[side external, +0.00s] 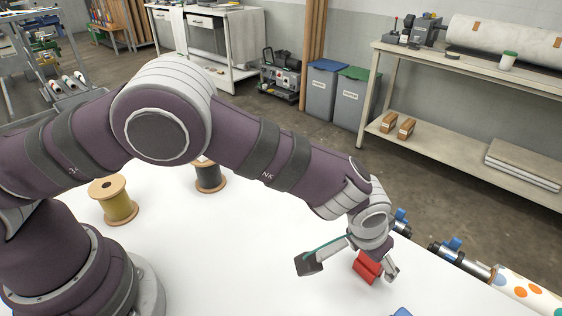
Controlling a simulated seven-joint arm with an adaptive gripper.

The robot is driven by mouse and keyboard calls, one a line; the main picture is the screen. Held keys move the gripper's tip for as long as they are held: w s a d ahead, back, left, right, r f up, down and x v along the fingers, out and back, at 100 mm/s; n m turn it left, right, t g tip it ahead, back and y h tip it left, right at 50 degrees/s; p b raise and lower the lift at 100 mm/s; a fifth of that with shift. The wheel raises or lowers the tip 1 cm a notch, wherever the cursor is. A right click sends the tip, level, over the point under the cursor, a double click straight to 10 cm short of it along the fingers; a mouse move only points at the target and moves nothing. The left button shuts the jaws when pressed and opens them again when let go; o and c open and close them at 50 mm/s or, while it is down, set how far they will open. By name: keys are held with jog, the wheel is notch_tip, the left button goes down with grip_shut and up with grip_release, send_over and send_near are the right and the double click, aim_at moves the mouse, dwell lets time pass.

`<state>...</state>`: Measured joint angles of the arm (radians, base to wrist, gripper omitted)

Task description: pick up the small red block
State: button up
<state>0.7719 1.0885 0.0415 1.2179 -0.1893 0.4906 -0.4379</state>
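The small red block (367,267) is on the white table, right of the picture's middle, under my gripper's palm. My gripper (349,268) points down over the table with its fingers spread wide. One finger with a dark pad is well left of the block, with a gap between them. The other finger is close to the block's right side; I cannot tell if it touches. The block's top is partly hidden by the gripper.
A yellow spool (113,202) and a dark spool (209,176) stand on the white table (235,255) at the left. A blue object (402,312) is cut off at the bottom edge. A dotted roll (528,292) lies beyond the table's right edge. Mid-table is clear.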

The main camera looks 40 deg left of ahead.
jog(key=c, duration=0.6)
jog(key=shift+r, duration=0.1)
